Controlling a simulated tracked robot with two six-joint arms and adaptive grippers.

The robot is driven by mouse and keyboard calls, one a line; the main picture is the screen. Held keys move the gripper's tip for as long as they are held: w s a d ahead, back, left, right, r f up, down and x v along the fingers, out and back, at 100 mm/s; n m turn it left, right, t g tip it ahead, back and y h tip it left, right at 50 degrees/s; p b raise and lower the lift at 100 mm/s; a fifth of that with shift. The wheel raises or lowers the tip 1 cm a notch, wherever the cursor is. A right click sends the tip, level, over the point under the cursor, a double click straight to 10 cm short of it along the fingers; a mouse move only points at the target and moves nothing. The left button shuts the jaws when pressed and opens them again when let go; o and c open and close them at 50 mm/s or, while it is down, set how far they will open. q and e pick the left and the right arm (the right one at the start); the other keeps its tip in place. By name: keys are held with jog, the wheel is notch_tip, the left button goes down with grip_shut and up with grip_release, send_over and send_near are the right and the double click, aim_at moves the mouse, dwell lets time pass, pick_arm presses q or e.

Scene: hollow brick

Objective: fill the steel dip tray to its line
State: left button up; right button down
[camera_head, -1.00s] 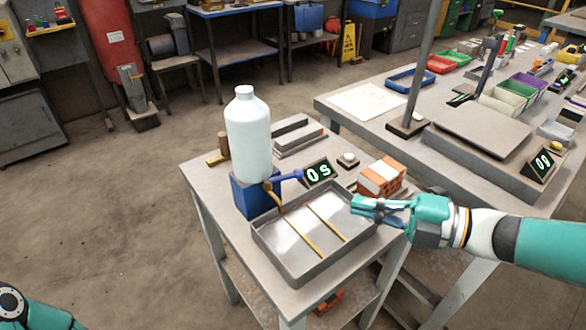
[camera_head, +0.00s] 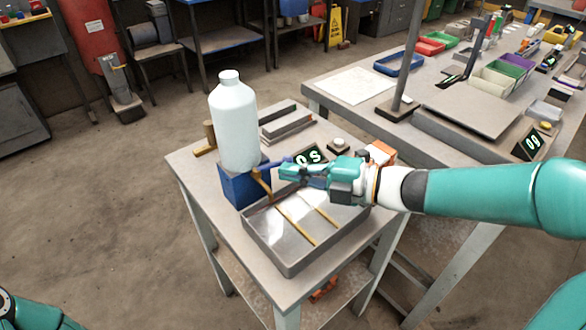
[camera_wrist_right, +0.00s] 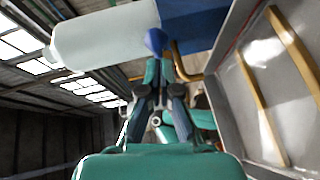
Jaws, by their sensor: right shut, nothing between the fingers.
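The steel dip tray (camera_head: 262,244) lies on the small table, with two brass-coloured bars across its inside. I cannot tell if liquid covers its floor. A white bottle (camera_head: 234,125) stands upright on a blue block (camera_head: 232,188) at the tray's back left. A brass spout (camera_head: 262,181) from the block points over the tray, and a blue lever (camera_head: 270,163) sits above it. My right gripper (camera_head: 284,172) is shut and empty beside the lever. In the right wrist view its fingertips (camera_wrist_right: 154,66) are close to the lever's blue end (camera_wrist_right: 155,40); contact is unclear. My left gripper is out of view.
A display (camera_head: 311,154) reading 0 s stands behind the tray. A small button-like piece (camera_head: 339,146) and an orange brick (camera_head: 381,150) are nearby, the brick partly hidden by my right arm. A larger cluttered table (camera_head: 345,88) stands at right.

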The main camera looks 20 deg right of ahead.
aim_at(290, 160)
jog(key=shift+w, duration=0.35)
jog(key=shift+w+n+g+y+p, duration=0.3)
jog(key=shift+w+n+g+p, duration=0.1)
jog(key=shift+w+g+p, duration=0.15)
jog(key=shift+w+d+f+b, duration=0.1)
jog(key=shift+w+d+b, duration=0.15)
jog(key=shift+w, duration=0.3)
jog(key=shift+w+r, duration=0.1)
jog(key=shift+r, duration=0.1)
